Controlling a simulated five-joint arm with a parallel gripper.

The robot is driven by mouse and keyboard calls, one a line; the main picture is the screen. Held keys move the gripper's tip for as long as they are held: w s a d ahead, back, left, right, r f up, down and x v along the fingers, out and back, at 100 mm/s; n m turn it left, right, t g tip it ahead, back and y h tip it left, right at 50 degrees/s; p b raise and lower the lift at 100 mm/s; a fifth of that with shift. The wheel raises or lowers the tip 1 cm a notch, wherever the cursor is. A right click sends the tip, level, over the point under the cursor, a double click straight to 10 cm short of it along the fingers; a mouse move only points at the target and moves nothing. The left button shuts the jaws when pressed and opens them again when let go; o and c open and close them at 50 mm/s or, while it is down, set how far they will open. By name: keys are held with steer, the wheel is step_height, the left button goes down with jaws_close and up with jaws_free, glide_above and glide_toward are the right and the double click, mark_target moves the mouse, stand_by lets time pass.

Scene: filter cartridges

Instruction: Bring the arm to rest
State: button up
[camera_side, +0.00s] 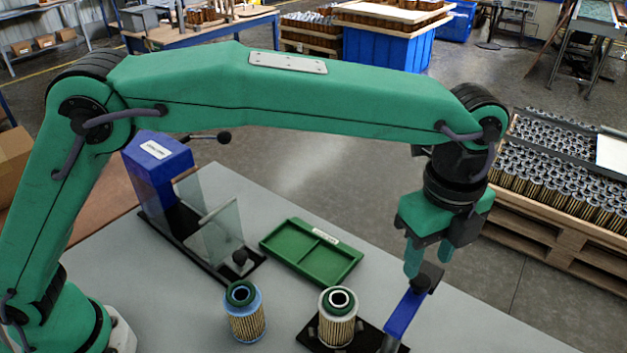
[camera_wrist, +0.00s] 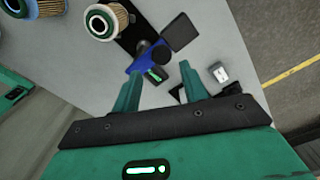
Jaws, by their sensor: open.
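My gripper (camera_side: 429,264) is at the right end of the table, pointing down, with its two green fingers apart and nothing held between them. It also shows in the wrist view (camera_wrist: 160,76). A blue lever arm (camera_side: 404,313) with a black end stands just below the fingertips; I cannot tell whether they touch. In the wrist view the blue part (camera_wrist: 150,62) lies beyond the fingertips. A filter cartridge with a white top and green ring (camera_side: 337,325) stands upright on a black base beside it. A blue-topped filter cartridge (camera_side: 245,322) stands upright to its left.
An empty green two-part tray (camera_side: 290,252) lies behind the cartridges. A blue device (camera_side: 160,165) with clear panels (camera_side: 220,235) stands at the table's back left. A pallet of cartridges (camera_side: 560,165) is on the floor to the right.

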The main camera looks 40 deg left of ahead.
stand_by(0.3)
steer(key=a+r+n+t, duration=0.1)
steer(key=a+r+n, duration=0.25)
steer(key=a, duration=0.45)
steer(key=a+r+n+t+h, duration=0.15)
steer(key=a+n, duration=0.25)
steer(key=a, duration=0.4)
steer(key=a+r+n, duration=0.3)
steer(key=a+r, duration=0.1)
steer(key=a, duration=0.3)
steer(key=s+a+f+n+t, duration=0.1)
steer(key=s+a+f+n, duration=0.2)
steer(key=s+a+n, duration=0.3)
steer(key=s+a+f+n+t+y, duration=0.1)
steer(key=s+a+f+n+t, duration=0.1)
steer(key=s+a+n, duration=0.5)
steer(key=shift+s+a+f, duration=0.45)
steer(key=shift+s+a, duration=0.75)
steer(key=shift+a, duration=1.35)
steer(key=shift+y, duration=0.25)
